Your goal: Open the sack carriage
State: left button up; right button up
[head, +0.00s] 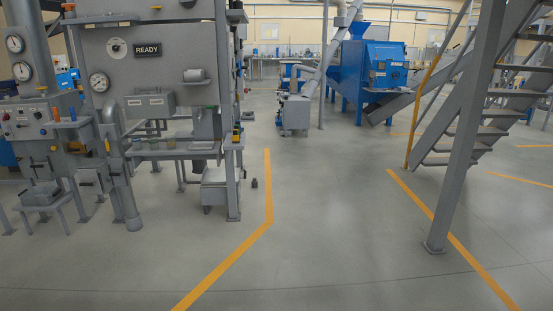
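I cannot pick out a sack carriage for certain in the head view. A small grey cabinet (295,116) stands on the floor in the middle distance, with a sloping grey tube (318,76) above it. A low grey box (215,188) sits under the right end of the near workbench. A large blue machine (371,72) with a hopper on top stands farther back, right of the grey cabinet. Neither of my grippers is in the view, so their state is hidden.
A grey panel marked READY (148,50) with gauges and a workbench (175,151) fills the left. A grey staircase (478,118) and a post (463,140) stand at the right. Orange floor lines (268,190) border a clear grey aisle in the middle.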

aim_at(215, 175)
jog(key=i+z, duration=0.15)
jog(key=i, duration=1.3)
jog(key=i+u, duration=0.15)
jog(key=i, duration=0.6)
jog(key=i+l+u, duration=0.15)
jog(key=i, duration=0.6)
jog(key=i+l+u, duration=0.25)
jog(key=i, duration=0.2)
jog(key=i+l+u, duration=0.25)
jog(key=i, duration=0.15)
